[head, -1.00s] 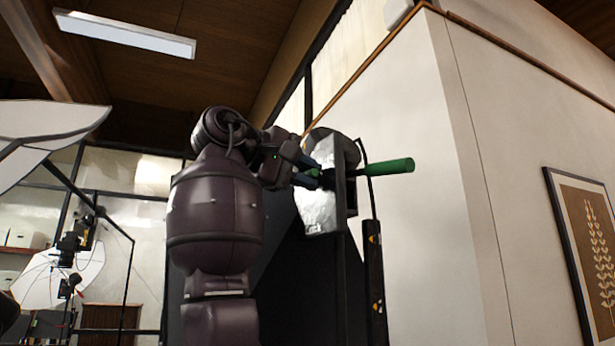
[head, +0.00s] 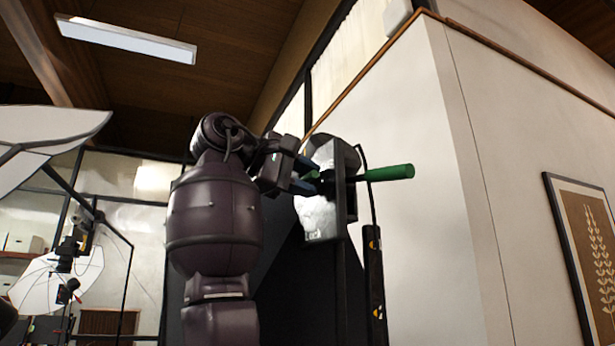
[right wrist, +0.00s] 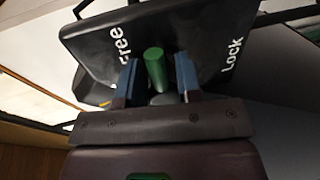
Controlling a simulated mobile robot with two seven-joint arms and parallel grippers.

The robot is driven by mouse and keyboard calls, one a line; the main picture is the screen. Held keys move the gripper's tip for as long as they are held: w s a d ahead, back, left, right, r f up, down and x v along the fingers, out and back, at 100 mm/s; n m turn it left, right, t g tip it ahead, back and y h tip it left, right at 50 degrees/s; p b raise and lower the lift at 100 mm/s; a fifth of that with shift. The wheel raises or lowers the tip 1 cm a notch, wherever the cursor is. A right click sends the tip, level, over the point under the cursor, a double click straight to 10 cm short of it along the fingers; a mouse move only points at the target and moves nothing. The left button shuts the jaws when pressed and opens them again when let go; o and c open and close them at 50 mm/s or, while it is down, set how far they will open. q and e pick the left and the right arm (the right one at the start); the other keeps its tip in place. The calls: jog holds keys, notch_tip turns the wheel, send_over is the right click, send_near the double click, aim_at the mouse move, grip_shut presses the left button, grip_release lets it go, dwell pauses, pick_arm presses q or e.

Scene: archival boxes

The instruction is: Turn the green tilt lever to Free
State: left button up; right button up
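The green tilt lever (right wrist: 155,69) shows in the right wrist view as a short green cylinder on a dark plate (right wrist: 205,30). The plate reads "Free" on the left and "Lock" on the right; the lever stands nearer "Free". My right gripper (right wrist: 158,78) has its blue fingers apart, one on each side of the lever, with a narrow gap at each side. My left gripper is out of view.
A long green handle (head: 388,173) sticks out right from the lamp head. A white wall (head: 425,210) is behind, with a framed picture (head: 585,240) at right. White umbrellas (head: 60,280) stand at left.

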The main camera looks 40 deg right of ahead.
jog(key=shift+o, duration=0.5)
jog(key=shift+w, duration=0.25)
jog(key=shift+s, duration=0.25)
jog(key=shift+a+r, duration=0.1)
jog(key=shift+a, duration=0.15)
jog(key=v, duration=1)
jog(key=shift+w+a, duration=0.15)
